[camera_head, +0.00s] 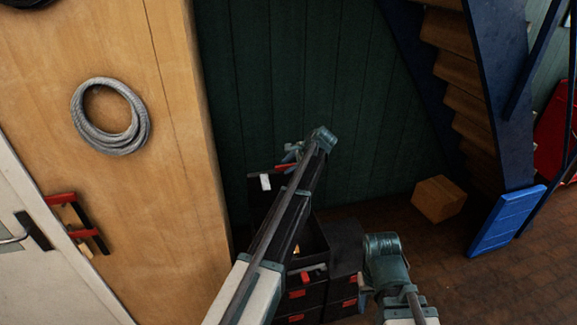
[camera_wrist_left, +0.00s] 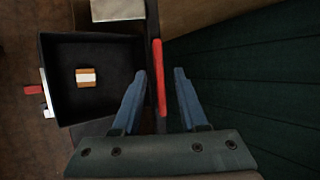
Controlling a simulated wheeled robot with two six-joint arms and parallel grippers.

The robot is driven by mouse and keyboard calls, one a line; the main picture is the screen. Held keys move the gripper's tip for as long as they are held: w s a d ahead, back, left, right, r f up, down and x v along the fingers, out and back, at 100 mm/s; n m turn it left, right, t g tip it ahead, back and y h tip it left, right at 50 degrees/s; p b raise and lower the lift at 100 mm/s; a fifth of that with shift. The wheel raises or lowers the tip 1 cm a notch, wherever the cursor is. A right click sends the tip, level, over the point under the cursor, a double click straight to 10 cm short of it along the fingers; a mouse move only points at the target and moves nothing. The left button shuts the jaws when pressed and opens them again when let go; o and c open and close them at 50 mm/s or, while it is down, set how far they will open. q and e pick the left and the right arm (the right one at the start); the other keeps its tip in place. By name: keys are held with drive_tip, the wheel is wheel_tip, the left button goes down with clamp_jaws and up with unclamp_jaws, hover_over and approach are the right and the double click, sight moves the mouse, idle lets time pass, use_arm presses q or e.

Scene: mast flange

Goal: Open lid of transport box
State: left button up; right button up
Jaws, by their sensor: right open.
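The black transport box (camera_wrist_left: 70,108) is open in the left wrist view, with a small orange and white item (camera_wrist_left: 86,77) inside. Its lid (camera_wrist_left: 152,22) stands up along the box's right side, nearly edge-on. A red handle (camera_wrist_left: 159,60) is on it. My left gripper (camera_wrist_left: 160,72) is open, its blue fingers on either side of the handle with gaps visible. In the head view the raised lid (camera_head: 260,196) with a white label is partly hidden by my left arm. My right gripper (camera_head: 364,285) is low in the head view, beside the boxes; its fingers are barely visible.
Stacked black boxes (camera_head: 304,299) with red latches stand below. A wooden cabinet (camera_head: 165,150) is at left and a green wall (camera_head: 300,80) behind. A cardboard box (camera_head: 438,199) and a blue panel (camera_head: 507,218) are right. Brick floor (camera_head: 480,285) is clear at lower right.

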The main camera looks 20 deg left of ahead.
use_arm(q)
drive_tip(key=p+v, duration=1)
drive_tip(key=v, duration=0.4)
drive_tip(key=s+d+f+n+g+h+b, duration=0.1)
drive_tip(key=s+d+f+b, duration=0.4)
drive_tip(key=s, duration=0.8)
drive_tip(key=s+d+f+n+g+h+b, duration=0.1)
drive_tip(key=s+d+f+n+h+b, duration=0.2)
drive_tip(key=s, duration=1)
drive_tip(key=s+d+f+n+g+h+b, duration=0.1)
drive_tip(key=s+d+f+n+h+b, duration=0.1)
drive_tip(key=s+d+f+b, duration=0.5)
drive_tip(key=s+d+f, duration=0.1)
drive_tip(key=s+f, duration=0.4)
drive_tip(key=s, duration=0.1)
drive_tip(key=shift+f, duration=0.25)
drive_tip(key=shift+c, duration=0.3)
